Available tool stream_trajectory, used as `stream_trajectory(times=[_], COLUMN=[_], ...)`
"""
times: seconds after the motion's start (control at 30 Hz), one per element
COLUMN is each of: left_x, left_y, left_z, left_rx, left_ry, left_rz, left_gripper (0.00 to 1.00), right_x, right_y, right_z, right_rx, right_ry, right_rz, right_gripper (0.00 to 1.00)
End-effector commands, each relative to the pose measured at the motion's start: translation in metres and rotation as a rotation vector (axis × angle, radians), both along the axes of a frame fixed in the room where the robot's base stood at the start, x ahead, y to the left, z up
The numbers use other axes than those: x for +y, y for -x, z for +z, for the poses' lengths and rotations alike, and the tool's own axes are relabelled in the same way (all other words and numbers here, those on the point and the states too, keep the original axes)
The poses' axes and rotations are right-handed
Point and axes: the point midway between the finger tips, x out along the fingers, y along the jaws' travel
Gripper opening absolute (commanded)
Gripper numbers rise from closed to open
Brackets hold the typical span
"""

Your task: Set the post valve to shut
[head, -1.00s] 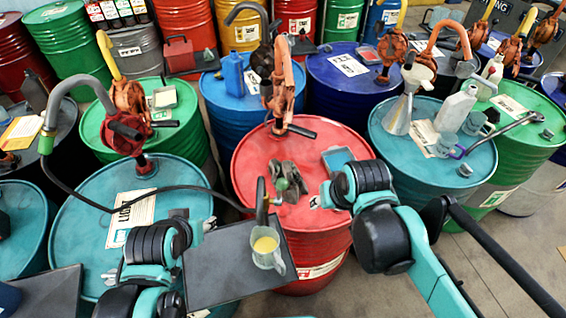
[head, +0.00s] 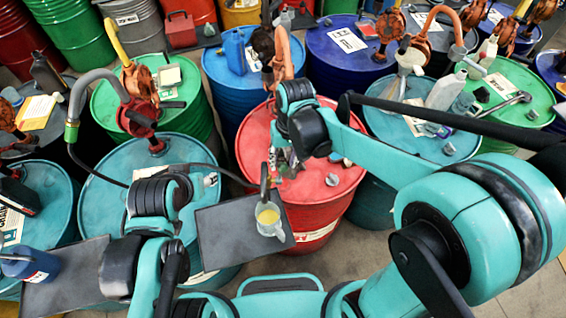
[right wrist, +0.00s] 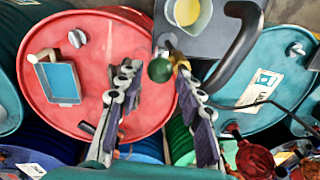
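The post valve shows in the right wrist view as a green ball knob (right wrist: 160,69) beside a brass-coloured fitting (right wrist: 179,60), near a dark curved pipe (right wrist: 238,45). My right gripper (right wrist: 156,72) is open, its two fingers pointing toward the knob. The knob appears between the fingertips, with a visible gap on the left side; contact on the right is unclear. In the head view my right gripper (head: 283,160) is largely hidden by my own arm, over the red drum (head: 330,207). My left gripper (head: 210,180) is mostly hidden behind its wrist, over a teal drum, its fingers unclear.
A jug of yellow oil (head: 270,222) stands on a dark tray (head: 222,235) under the pipe (head: 264,180). A blue-lined tray (right wrist: 60,80) and a grey cap (right wrist: 77,38) lie on the red drum. Drums with pumps crowd around. Bare floor shows at lower right.

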Motion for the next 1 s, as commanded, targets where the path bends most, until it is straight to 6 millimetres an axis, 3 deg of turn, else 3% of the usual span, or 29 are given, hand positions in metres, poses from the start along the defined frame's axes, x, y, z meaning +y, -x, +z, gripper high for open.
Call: stream_trajectory(times=[0.13,0.43,0.47,0.6,1.0], left_x=[0.0,0.0,0.0,0.0,0.0], left_y=[0.0,0.0,0.0,0.0,0.0], left_z=[-0.002,-0.001,-0.001,-0.001,-0.004], left_rx=[0.0,0.0,0.0,0.0,0.0], left_ry=[0.0,0.0,0.0,0.0,0.0], left_rz=[0.0,0.0,0.0,0.0,0.0], left_gripper=[0.47,0.47,0.47,0.47,0.47], right_x=[0.002,0.002,0.002,0.002,0.002], right_y=[0.0,0.0,0.0,0.0,-0.005], right_z=[-0.015,-0.018,-0.018,-0.018,-0.018], right_rx=[-0.001,-0.001,-0.001,-0.001,-0.045], right_ry=[0.0,0.0,0.0,0.0,0.002], right_rz=[0.0,0.0,0.0,0.0,0.001], right_gripper=[0.37,0.37,0.34,0.0,0.0])
